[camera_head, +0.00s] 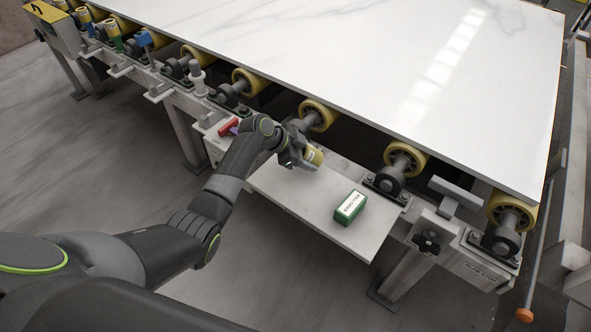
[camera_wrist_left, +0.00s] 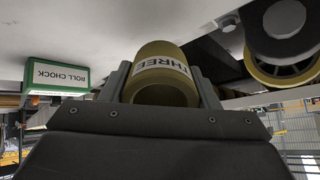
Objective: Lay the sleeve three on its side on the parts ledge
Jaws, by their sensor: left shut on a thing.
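Sleeve three (camera_head: 314,156) is a short yellow hollow cylinder with a white label. My left gripper (camera_head: 300,154) is shut on it at the left part of the parts ledge (camera_head: 285,190), a pale flat plate below the rollers. In the left wrist view the sleeve (camera_wrist_left: 165,75) sits between the two fingers, its open end towards the camera and its label reading THREE upside down. The sleeve looks tipped onto its side, close to the ledge surface. I cannot tell whether it touches the ledge. My right gripper is not in view.
A green and white roll chock box (camera_head: 350,206) stands on the ledge, right of the sleeve; it also shows in the left wrist view (camera_wrist_left: 57,77). Yellow rollers (camera_head: 404,158) and the white slab (camera_head: 400,80) lie behind. A red item (camera_head: 228,127) is at left. The ledge's front is clear.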

